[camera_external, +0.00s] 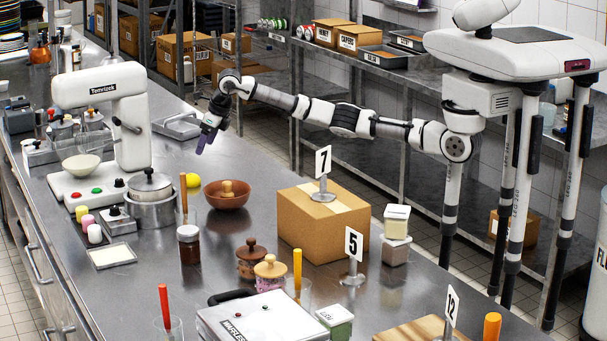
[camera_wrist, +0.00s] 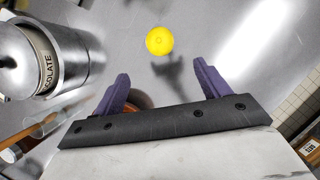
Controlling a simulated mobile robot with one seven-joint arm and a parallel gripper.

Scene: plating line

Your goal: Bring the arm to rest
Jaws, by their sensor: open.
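My gripper (camera_external: 207,138) hangs above the far side of the steel counter, at the end of my outstretched arm. In the wrist view its two purple fingers (camera_wrist: 160,88) stand wide apart with nothing between them. A yellow ball-like item (camera_external: 192,180), perhaps a lemon, lies on the counter below my gripper. It also shows in the wrist view (camera_wrist: 159,41), beyond the fingertips and apart from them. My arm reaches left from my body across the counter's far edge.
A brown bowl (camera_external: 227,196) and a lidded steel pot (camera_external: 152,205) stand near the yellow item. A white mixer (camera_external: 118,120) stands to the left. A cardboard box (camera_external: 322,225) with a number 7 sign stands right of the bowl. Jars and cups crowd the counter's front.

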